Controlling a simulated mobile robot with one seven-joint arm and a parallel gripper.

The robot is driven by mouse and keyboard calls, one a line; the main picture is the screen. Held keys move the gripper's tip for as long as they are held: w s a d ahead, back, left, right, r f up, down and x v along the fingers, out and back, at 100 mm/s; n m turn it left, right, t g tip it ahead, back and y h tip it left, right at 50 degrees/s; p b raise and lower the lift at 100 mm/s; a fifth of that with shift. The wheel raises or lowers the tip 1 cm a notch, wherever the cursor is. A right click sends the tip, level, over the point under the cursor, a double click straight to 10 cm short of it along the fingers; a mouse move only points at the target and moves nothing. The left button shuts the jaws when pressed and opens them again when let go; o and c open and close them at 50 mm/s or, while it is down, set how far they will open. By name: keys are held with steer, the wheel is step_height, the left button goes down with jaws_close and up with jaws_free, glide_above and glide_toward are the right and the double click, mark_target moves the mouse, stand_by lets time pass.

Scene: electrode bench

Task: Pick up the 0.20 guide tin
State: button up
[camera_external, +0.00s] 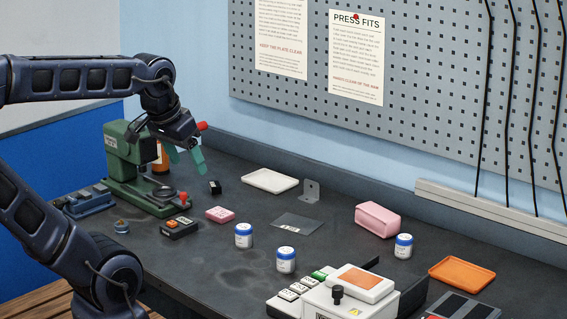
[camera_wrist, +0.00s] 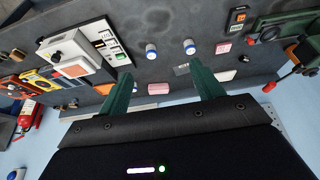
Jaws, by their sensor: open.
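Two of these tins, one (camera_wrist: 151,52) and another (camera_wrist: 190,47), show in the wrist view, beyond and apart from the fingertips. My gripper (camera_external: 184,158) is open and empty, with green fingers, above the bench by the press at the left. Its spread fingers also frame the lower middle of the wrist view (camera_wrist: 160,74).
A green press (camera_external: 122,174) stands close by my gripper. A white tray (camera_external: 270,181), metal bracket (camera_external: 311,191), pink block (camera_external: 220,214) and pink box (camera_external: 377,220) lie around the tins. A white device (camera_external: 350,293) and orange tray (camera_external: 462,274) are at front right. A pegboard wall rises behind.

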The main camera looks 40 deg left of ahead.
steer(key=m+g, duration=0.5)
steer(key=m, duration=1.2)
glide_above(286, 250)
steer(key=f, duration=1.9)
steer(key=shift+s+f, duration=0.15)
steer(key=shift+s, duration=0.15)
steer(key=shift+w+d+f, duration=0.1)
steer(key=shift+w+f, duration=0.05)
steer(key=shift+f, duration=0.85)
steer(key=shift+w+f, duration=0.1)
steer(key=shift+f, duration=4.8)
